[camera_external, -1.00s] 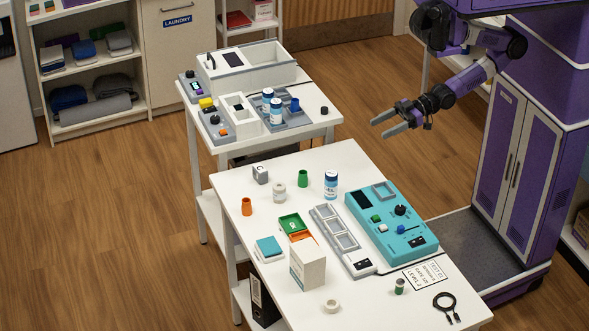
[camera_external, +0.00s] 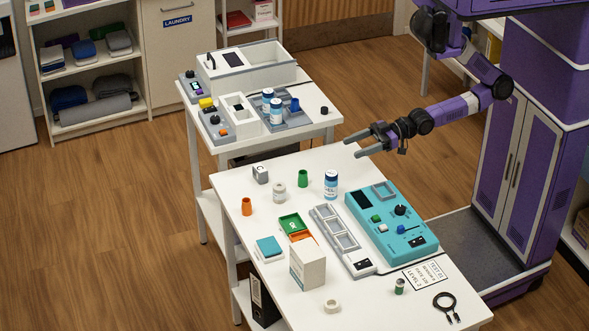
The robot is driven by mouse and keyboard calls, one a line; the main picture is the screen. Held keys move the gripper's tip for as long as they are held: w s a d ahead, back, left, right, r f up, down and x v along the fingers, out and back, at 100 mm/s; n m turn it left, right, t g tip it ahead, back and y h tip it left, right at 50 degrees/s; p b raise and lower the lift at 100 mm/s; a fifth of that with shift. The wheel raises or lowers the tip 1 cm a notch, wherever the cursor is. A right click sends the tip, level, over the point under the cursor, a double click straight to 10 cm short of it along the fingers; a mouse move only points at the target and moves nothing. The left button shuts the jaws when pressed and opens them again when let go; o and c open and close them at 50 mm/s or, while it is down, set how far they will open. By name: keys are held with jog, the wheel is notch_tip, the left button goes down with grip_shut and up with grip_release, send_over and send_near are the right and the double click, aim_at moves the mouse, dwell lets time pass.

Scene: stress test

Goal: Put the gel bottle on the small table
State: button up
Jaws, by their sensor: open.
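A white bottle with a blue band and dark cap (camera_external: 331,186) stands upright near the back right of the front table (camera_external: 330,160); it may be the gel bottle, but its label is too small to read. Two similar bottles, a front one (camera_external: 276,112) and one behind it (camera_external: 267,97), stand on a grey holder on the smaller rear table (camera_external: 318,101). My gripper (camera_external: 351,148) is open and empty, in the air near the back right edge of the front table. Its fingers point left, apart from the bottle, which appears below and left of them.
A green cup (camera_external: 303,178), white jar (camera_external: 279,192), orange cup (camera_external: 246,206) and white box (camera_external: 308,264) stand nearby. The rear table's front right part is mostly clear, with a small dark knob (camera_external: 324,110).

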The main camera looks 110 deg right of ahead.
aim_at(331, 185)
jog(key=w+a+f, duration=0.1)
jog(key=w+f, duration=0.1)
jog(key=w+a+f+g, duration=0.1)
jog(key=w+f, duration=0.1)
jog(key=f, duration=0.1)
jog(key=w+a+f+g, duration=0.1)
jog(key=w+f, duration=0.1)
jog(key=shift+w+a+f+n, duration=0.1)
jog(key=shift+f+n, duration=0.05)
jog(key=shift+n, duration=0.25)
jog(key=shift+f, duration=0.35)
jog(key=shift+p+x, duration=0.4)
jog(key=shift+x, duration=3.35)
jog(key=shift+f, duration=0.15)
grip_shut()
